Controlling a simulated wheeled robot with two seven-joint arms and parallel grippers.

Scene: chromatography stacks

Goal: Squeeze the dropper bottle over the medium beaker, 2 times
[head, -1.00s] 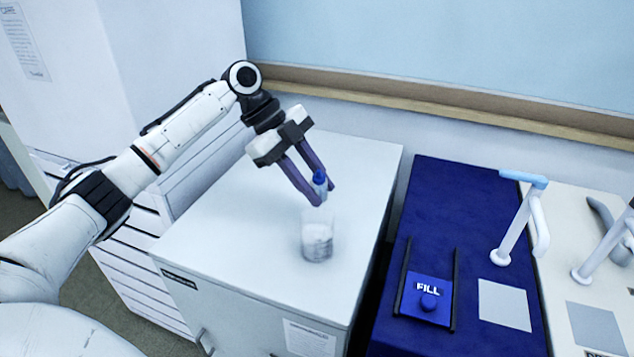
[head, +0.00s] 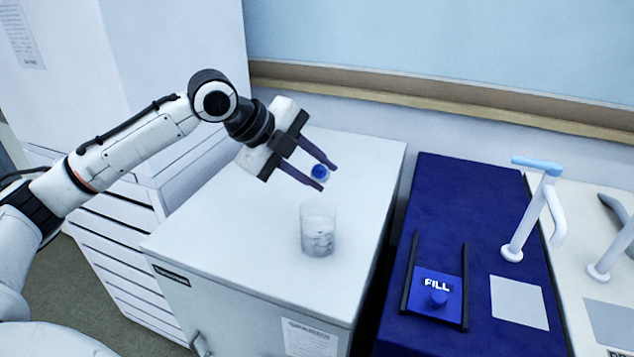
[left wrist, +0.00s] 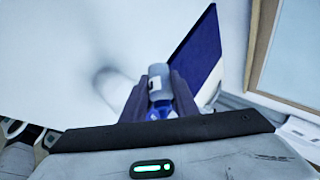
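The dropper bottle, with its blue cap (head: 320,172), is between the fingers of my left gripper (head: 325,179). The gripper is shut on it. In the head view the cap faces the camera and the bottle looks tilted, its body mostly hidden. In the left wrist view the pale bottle body (left wrist: 158,82) and some blue show between the dark fingers (left wrist: 157,100). A clear glass beaker (head: 318,232) with graduation marks stands upright on the white cabinet top; the bottle is above it and apart from it. No drop is visible. My right gripper is not in view.
The white cabinet top (head: 220,225) is otherwise clear. To its right, past a gap, lies a dark blue surface (head: 440,195) with a FILL button (head: 438,298), a pale square plate (head: 519,302) and a blue-topped white tap (head: 530,210). A wall ledge (head: 430,95) runs behind.

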